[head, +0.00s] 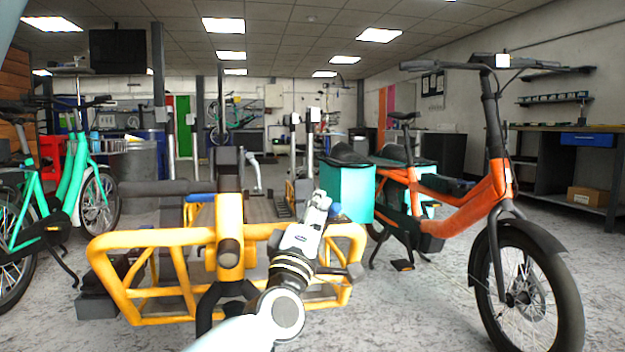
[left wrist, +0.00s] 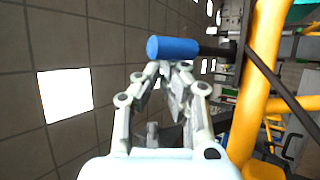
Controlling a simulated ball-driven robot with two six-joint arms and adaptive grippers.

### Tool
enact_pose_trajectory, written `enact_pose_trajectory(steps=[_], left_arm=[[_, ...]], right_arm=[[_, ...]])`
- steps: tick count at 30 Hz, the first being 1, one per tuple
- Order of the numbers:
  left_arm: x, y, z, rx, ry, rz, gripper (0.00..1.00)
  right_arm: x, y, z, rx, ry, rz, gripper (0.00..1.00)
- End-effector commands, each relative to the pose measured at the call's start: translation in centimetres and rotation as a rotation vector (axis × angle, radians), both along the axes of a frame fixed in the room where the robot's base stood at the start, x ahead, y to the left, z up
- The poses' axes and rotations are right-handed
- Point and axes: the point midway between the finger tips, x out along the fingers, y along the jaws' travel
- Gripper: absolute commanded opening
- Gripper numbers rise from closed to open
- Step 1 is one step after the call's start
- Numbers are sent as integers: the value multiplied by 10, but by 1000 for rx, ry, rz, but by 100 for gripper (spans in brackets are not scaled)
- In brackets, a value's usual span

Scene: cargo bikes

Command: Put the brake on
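A yellow cargo bike (head: 190,238) with a tubular front rack stands in front of me in the head view. My left gripper (head: 322,196) is over the right part of this rack. A blue round-ended grip (left wrist: 172,48) on a dark bar lies just beyond the tips of my left gripper (left wrist: 166,67) in the left wrist view. The fingers converge at their tips with nothing seen between them; whether they touch the grip I cannot tell. A blue piece (head: 335,209) shows beside the gripper in the head view, partly hidden. Another blue grip (head: 200,197) is further left. My right gripper is not in view.
An orange cargo bike (head: 455,210) with teal bags (head: 346,192) stands close on the right. A green bike (head: 70,195) stands on the left. A workbench (head: 575,150) lines the right wall. The pale floor between the bikes is partly free.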

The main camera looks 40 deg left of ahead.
Motion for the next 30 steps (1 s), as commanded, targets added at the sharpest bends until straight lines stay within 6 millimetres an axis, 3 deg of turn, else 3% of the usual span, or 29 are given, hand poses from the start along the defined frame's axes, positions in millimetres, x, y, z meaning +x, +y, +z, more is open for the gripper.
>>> enact_pose_trajectory(steps=[11,24,30], left_arm=[[-7,-2,-7,-1,0,2,0],[-75,-25,-51,-2,3,1,0],[-95,-32,-63,-2,0,1,0]], right_arm=[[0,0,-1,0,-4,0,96],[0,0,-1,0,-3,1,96],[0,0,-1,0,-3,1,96]])
